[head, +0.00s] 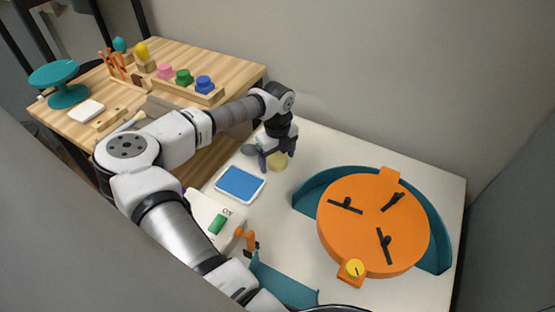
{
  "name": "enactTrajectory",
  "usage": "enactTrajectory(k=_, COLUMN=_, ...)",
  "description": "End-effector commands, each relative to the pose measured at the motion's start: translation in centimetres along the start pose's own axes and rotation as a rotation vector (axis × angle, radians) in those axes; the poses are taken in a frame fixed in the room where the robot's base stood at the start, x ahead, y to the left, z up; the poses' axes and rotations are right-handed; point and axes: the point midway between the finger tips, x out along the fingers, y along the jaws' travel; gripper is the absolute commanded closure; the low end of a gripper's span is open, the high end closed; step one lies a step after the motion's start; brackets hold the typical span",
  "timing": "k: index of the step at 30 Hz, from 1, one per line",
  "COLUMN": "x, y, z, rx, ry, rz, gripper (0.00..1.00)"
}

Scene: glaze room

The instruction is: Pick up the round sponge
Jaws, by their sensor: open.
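A pale yellow round thing, which looks like the round sponge (279,163), sits on the white table (330,146) near its back left edge. My gripper (277,157) points down right at it and is open. One finger shows on the left of the sponge and one on the right. The upper part of the sponge is hidden by my gripper. I cannot tell whether the fingers touch it.
A blue-topped tray (240,183) lies in front of the sponge. A grey thing (249,149) is close left of my gripper. An orange wheel head (372,222) in a teal splash pan fills the right side. A wooden workbench (220,50) stands behind left.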

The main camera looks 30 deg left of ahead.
Motion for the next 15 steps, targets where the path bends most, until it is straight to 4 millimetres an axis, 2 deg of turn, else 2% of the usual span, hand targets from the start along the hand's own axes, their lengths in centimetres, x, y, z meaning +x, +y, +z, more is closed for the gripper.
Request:
enactTrajectory(k=5, x=0.04, y=-0.02, z=0.0, rx=0.0, ry=0.0, rz=0.0, gripper=0.19)
enactTrajectory(k=15, x=0.01, y=-0.03, z=-0.01, rx=0.0, ry=0.0, rz=0.0, gripper=0.62)
